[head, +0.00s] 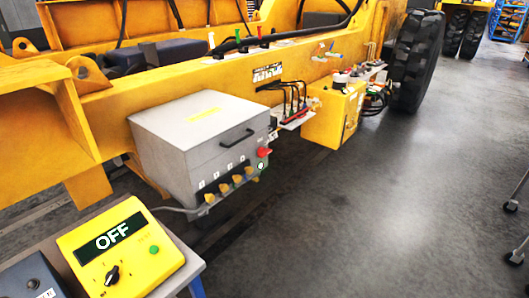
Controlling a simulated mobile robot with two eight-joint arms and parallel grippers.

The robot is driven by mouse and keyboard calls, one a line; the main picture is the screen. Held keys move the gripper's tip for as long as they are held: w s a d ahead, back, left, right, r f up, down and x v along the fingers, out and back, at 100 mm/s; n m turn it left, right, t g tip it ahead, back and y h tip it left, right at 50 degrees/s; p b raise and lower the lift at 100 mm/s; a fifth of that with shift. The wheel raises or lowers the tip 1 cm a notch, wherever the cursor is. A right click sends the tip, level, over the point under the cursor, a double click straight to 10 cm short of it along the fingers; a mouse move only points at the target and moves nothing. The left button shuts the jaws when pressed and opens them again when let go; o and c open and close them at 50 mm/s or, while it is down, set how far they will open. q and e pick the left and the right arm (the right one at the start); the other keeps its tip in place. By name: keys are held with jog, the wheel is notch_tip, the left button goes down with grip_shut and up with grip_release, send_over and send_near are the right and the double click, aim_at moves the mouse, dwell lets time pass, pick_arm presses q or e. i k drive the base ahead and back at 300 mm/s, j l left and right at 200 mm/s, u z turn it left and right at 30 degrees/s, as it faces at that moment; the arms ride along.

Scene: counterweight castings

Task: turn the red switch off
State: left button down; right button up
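A red knob (264,152) sits on the right edge of the front face of a grey metal box (190,155). A small green-ringed round part (261,166) is just below it. The box has a black handle (236,137) and a row of yellow plugs or knobs along its lower front. A small red lever (260,33) also stands on the yellow beam. From this view I cannot tell the red knob's on or off position. Neither of my grippers is in view.
A yellow control box (150,235) reading "OFF" has a black rotary knob (112,275) and a green button. It stands on a table at lower left, beside a dark box (30,280). A yellow machine frame (105,105) fills the back. The grey floor at right is open.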

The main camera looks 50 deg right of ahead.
aim_at(262, 152)
jog(key=z, duration=1.8)
